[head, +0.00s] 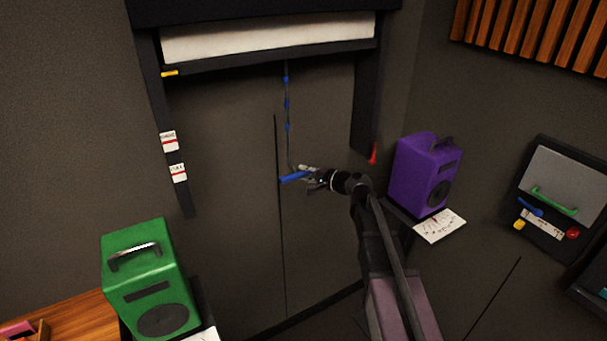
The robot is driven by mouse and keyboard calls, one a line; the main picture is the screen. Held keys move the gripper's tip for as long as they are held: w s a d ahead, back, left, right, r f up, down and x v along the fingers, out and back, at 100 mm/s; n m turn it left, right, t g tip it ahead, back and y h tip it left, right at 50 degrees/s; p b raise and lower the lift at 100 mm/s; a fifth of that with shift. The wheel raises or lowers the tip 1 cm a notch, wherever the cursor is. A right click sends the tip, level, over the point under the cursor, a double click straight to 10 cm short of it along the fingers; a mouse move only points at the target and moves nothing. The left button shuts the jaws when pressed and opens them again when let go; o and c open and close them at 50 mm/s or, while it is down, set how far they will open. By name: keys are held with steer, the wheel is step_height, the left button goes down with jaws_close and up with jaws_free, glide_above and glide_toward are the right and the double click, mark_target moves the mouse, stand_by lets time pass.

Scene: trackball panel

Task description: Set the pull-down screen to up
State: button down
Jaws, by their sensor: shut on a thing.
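The pull-down screen (270,38) shows as a short white band near the top of its dark frame. A dark bar (260,57) runs along its lower edge, with a yellow pointer (170,73) at the bar's left end. A cord (288,105) with blue marks hangs from the bar to a blue handle (294,177). My gripper (308,177) is shut on the blue handle, well below the bar. Its fingers are small in the view. Two white labels (168,141) with red lines sit on the left rail; their text is too small to read surely.
A green speaker box (150,280) stands at lower left. A purple speaker box (425,172) stands right of my gripper, above a white dial card (439,226). A red piece (373,153) sits on the right rail. A panel with a green handle (554,203) is at far right.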

step_height(320, 180, up, 9)
steer(key=p, duration=0.7)
steer(key=shift+f+p, duration=0.1)
steer(key=shift+p, duration=0.25)
steer(key=shift+w, duration=0.15)
steer(key=c, duration=0.9)
jaws_free()
steer(key=o, duration=0.4)
steer(key=shift+d, duration=0.1)
steer(key=shift+s, duration=0.25)
